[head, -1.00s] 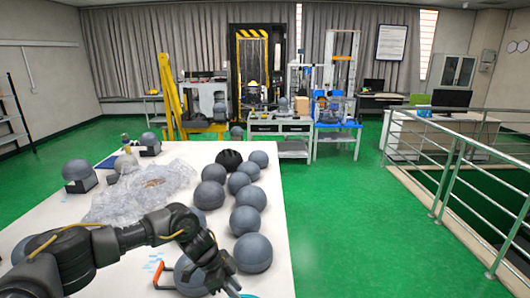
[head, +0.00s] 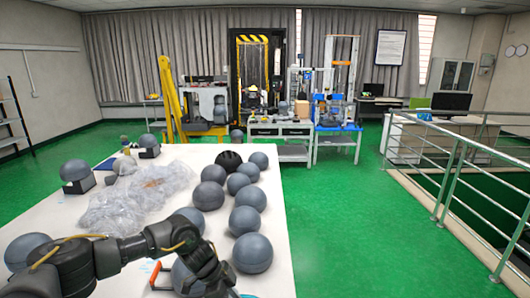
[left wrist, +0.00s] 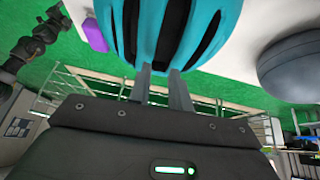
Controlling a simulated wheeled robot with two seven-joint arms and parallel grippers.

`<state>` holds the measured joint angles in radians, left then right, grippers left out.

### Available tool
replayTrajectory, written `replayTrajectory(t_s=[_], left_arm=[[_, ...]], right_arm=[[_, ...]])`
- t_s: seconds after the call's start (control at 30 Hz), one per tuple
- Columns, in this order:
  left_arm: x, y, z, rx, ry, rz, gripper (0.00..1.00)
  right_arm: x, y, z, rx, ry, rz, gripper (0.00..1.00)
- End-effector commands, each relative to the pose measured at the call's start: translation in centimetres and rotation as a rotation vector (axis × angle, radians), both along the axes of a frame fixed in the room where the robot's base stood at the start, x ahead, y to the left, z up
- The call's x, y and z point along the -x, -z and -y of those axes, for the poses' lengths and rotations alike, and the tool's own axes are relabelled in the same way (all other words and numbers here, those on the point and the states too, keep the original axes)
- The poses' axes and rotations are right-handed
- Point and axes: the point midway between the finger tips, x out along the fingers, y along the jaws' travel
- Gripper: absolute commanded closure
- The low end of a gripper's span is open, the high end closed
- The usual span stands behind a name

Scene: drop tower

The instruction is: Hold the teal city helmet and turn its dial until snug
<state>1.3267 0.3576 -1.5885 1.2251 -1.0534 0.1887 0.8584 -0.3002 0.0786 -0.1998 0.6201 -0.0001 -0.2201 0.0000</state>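The teal helmet (left wrist: 152,40), with long dark vents, fills the top middle of the left wrist view. The two fingers of my left gripper (left wrist: 160,78) point at its near edge with a narrow gap between them. The fingertips meet the helmet's outline, and their ends are hidden, so I cannot tell whether they grip it. In the head view my left arm reaches in from the left, with the gripper end at the bottom edge. Only a teal sliver (head: 247,296) shows there. The dial is not visible. My right gripper is not clearly in view.
The white table (head: 283,270) carries several grey dome headforms (head: 252,253), a black helmet (head: 229,160) and crumpled clear plastic (head: 125,200). An orange-handled item (head: 155,274) lies near my left arm. A purple block (left wrist: 95,35) shows in the wrist view. Green floor (head: 340,230) is clear on the right.

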Motion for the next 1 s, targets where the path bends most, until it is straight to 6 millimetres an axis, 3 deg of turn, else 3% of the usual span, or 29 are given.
replayTrajectory(t_s=[1.0], left_arm=[[0.0, 1.2, 0.0, 0.000, 0.000, -0.001, 0.80]], right_arm=[[0.0, 0.8, 0.0, 0.000, 0.000, 0.000, 0.29]])
